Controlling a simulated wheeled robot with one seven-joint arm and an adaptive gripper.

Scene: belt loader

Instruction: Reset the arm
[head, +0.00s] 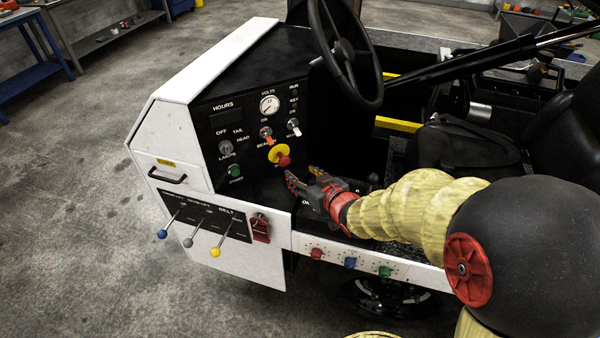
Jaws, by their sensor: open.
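My gripper (301,177) is open, with red-tipped dark fingers pointing left toward the black control panel (205,160) of the white belt loader. It appears empty. It is just below and right of a red knob on a yellow base (280,155); I cannot tell whether it touches the panel. My arm (410,208) reaches in from the lower right and hides part of the loader's floor and lower panel.
A steering wheel (345,50) stands above the panel. Levers with blue, grey and yellow balls (216,251) stick out of the side, beside a red switch (261,228). A black seat (470,145) is at right. Open concrete floor (70,190) lies left.

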